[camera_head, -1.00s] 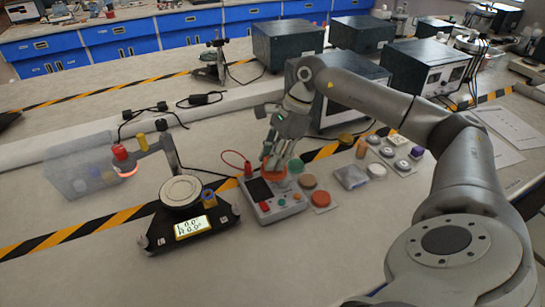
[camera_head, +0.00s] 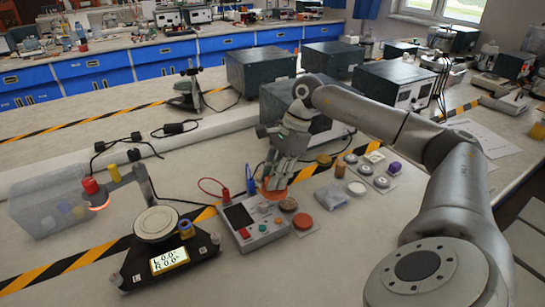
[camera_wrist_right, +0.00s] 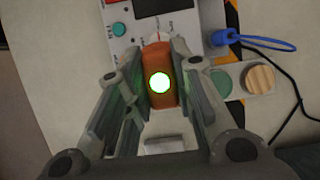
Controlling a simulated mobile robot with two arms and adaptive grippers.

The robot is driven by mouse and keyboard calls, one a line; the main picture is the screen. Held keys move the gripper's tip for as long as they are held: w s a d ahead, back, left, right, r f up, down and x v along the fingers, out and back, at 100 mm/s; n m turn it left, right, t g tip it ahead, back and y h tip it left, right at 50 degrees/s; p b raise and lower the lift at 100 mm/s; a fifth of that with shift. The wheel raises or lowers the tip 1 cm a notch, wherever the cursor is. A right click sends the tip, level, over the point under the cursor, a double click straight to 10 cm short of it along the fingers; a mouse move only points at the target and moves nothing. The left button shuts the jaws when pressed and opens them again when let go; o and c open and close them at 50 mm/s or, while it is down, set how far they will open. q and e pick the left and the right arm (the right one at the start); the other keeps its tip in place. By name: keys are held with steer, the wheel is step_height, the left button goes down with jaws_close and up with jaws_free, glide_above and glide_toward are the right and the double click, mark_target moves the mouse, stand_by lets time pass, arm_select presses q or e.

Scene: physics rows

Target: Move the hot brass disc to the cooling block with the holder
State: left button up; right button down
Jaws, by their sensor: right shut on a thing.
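My right gripper (camera_head: 275,180) is above the area just behind and right of the grey instrument box. It is shut on an orange piece (camera_wrist_right: 158,62), which sits between its fingers in the wrist view; I cannot tell if this is the holder. The orange piece also shows below the fingers in the head view (camera_head: 272,189). A glowing orange ring (camera_head: 99,206) is under a red-capped stand at the left; I cannot tell if it is the hot brass disc. A yellowish disc (camera_head: 323,160) lies behind the gripper. I cannot single out the cooling block. My left gripper is not in view.
The instrument box (camera_head: 262,232) has knobs and plugged cables. A black base (camera_head: 190,263) with a display carries a pale round plate (camera_head: 155,223). Brown (camera_head: 288,204) and red (camera_head: 303,221) discs lie beside the box. A clear bin (camera_head: 40,215) stands far left.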

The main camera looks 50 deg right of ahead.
steer(key=shift+s+d+b, duration=0.25)
steer(key=shift+d+b, duration=0.1)
steer(key=shift+d, duration=0.3)
steer(key=d, duration=0.1)
steer(key=s+d+b, duration=0.1)
steer(key=s+d, duration=0.1)
steer(key=d, duration=0.1)
steer(key=shift+d, duration=0.1)
steer(key=s+d+b, duration=0.2)
steer(key=d, duration=0.3)
steer(key=shift+s+d, duration=0.2)
steer(key=shift+s, duration=0.2)
